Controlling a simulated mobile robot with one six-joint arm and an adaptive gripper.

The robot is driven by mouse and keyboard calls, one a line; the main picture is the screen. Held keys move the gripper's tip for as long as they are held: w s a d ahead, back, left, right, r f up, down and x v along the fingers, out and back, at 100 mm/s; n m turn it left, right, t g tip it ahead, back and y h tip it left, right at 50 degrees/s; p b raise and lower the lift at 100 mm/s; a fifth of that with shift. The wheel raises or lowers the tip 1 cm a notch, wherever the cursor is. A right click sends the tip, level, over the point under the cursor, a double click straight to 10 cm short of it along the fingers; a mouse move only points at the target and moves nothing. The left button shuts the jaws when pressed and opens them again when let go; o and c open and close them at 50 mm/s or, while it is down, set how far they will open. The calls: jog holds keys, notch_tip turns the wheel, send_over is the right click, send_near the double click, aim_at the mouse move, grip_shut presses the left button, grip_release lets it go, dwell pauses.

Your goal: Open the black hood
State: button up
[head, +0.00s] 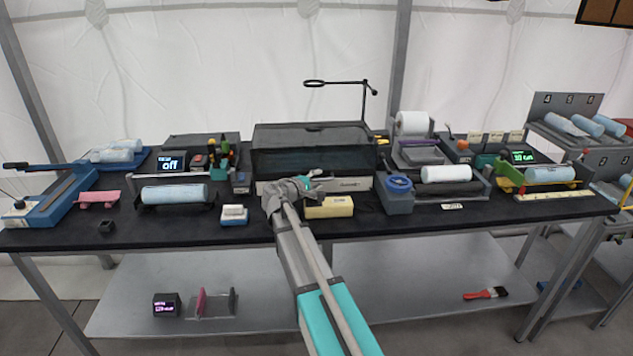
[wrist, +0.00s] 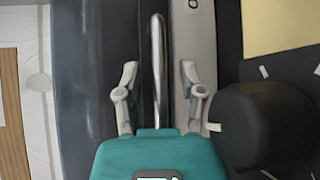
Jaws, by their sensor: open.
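The black hood (head: 315,150) covers the light-coloured machine at the middle of the table and is down. In the wrist view the hood (wrist: 85,90) is the dark panel at left. A shiny bar handle (wrist: 157,60) runs along its front edge. My gripper (head: 312,178) is at the hood's lower front edge. In the wrist view my gripper (wrist: 159,75) is open, with one finger on each side of the bar and visible gaps. I cannot tell how deep the bar sits between the fingers. In the head view my arm hides part of the machine's front.
A yellow block (head: 330,207) lies just right of my gripper, and a blue-topped grey container (head: 398,195) stands further right. A stand with a ring (head: 340,84) rises behind the hood. The black table's (head: 120,235) front left is fairly clear.

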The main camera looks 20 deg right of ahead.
grip_shut()
dwell(0.3)
jog(key=shift+r, duration=0.2)
